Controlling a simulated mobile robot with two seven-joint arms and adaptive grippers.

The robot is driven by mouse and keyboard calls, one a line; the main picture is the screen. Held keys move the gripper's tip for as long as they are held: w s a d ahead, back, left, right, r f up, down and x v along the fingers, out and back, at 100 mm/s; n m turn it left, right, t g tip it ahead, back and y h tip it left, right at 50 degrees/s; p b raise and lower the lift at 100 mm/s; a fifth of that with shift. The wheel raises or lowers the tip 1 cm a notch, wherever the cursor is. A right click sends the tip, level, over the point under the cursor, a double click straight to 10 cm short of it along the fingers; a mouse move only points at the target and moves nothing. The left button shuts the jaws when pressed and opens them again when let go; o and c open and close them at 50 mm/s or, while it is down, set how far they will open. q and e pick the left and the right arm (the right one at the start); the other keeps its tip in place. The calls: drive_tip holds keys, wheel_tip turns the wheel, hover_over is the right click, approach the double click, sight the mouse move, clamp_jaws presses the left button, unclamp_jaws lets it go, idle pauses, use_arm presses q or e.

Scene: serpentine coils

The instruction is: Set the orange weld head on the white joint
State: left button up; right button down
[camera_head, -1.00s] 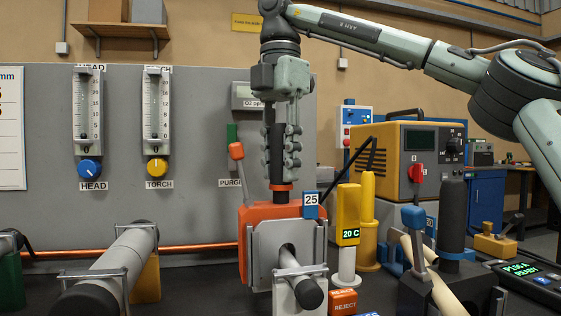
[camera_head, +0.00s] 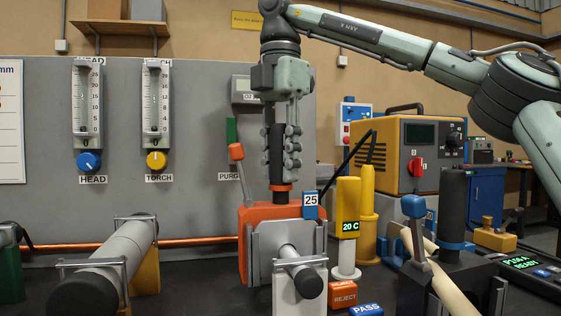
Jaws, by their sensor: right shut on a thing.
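The orange weld head (camera_head: 257,215) stands upright at the centre, with a silver front plate, a blue tag reading 25 and a red-tipped lever at its left. My right gripper (camera_head: 284,160) comes down from above and is shut on the weld head's dark upright handle (camera_head: 276,172). A short grey pipe (camera_head: 295,262) with a dark end sticks out towards me at the plate's lower middle. It lies in a clamp on a white stand (camera_head: 286,296). The plate hides what lies behind, so I cannot tell whether the head rests on the pipe. No joint is clearly identifiable as white. My left gripper is out of view.
A thicker grey pipe (camera_head: 110,262) lies in clamps at the left. A yellow post reading 20 C (camera_head: 348,205), a REJECT block (camera_head: 343,294) and a PASS block (camera_head: 366,310) stand close right of the head. A dark fixture (camera_head: 453,260) stands farther right.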

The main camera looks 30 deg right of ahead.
drive_tip(key=c, duration=1.1)
unclamp_jaws()
drive_tip(key=shift+s, duration=0.1)
